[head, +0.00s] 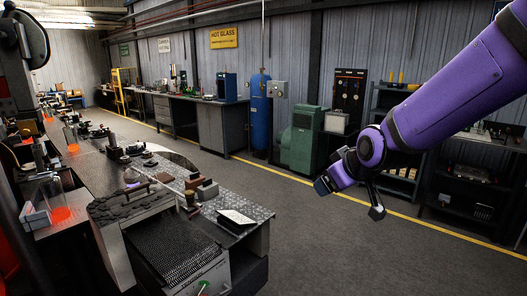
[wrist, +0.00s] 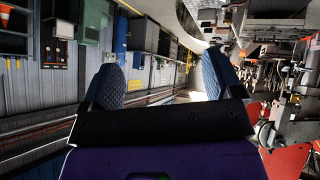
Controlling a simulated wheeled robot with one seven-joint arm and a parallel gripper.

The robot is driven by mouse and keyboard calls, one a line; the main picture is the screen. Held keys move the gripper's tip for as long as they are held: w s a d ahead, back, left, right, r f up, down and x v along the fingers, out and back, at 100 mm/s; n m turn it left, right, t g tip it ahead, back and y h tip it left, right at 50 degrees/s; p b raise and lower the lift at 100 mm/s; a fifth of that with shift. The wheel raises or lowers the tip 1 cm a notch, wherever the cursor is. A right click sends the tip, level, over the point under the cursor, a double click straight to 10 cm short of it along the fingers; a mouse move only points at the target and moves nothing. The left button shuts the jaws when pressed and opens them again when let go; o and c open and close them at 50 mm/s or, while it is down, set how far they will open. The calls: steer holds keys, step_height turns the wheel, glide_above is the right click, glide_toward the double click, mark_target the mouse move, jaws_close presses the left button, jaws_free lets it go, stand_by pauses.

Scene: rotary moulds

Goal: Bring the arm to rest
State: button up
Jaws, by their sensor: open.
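My purple arm (head: 455,90) reaches in from the upper right of the head view. My gripper (head: 350,199) hangs over the open floor, to the right of the workbench and apart from it. Its two fingers are spread and nothing is between them. In the wrist view my gripper (wrist: 163,78) shows two blue textured finger pads standing apart, with an empty gap. The room appears turned over in that view.
A long workbench (head: 255,208) with moulds and tools runs along the left. A blue cylinder (head: 260,110), a green machine (head: 300,140) and dark shelves (head: 470,185) line the back wall. The grey floor (head: 330,255) below my gripper is clear.

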steer(key=s+d+r+m+g+h, duration=0.1)
steer(key=s+d, duration=0.3)
steer(key=s, duration=0.4)
steer(key=s+d+r+m+g, duration=0.1)
steer(key=s+d+r+m, duration=0.2)
steer(key=s, duration=0.6)
steer(key=s+d+r+m+g+h, duration=0.1)
steer(key=s+d+r+m, duration=0.2)
steer(key=s+d, duration=0.3)
steer(key=s+r, duration=0.1)
steer(key=s, duration=0.2)
steer(key=shift+s+d+g+h, duration=0.15)
steer(key=shift+d+g+h, duration=0.05)
steer(key=shift+g+h, duration=0.1)
steer(key=shift+r, duration=0.1)
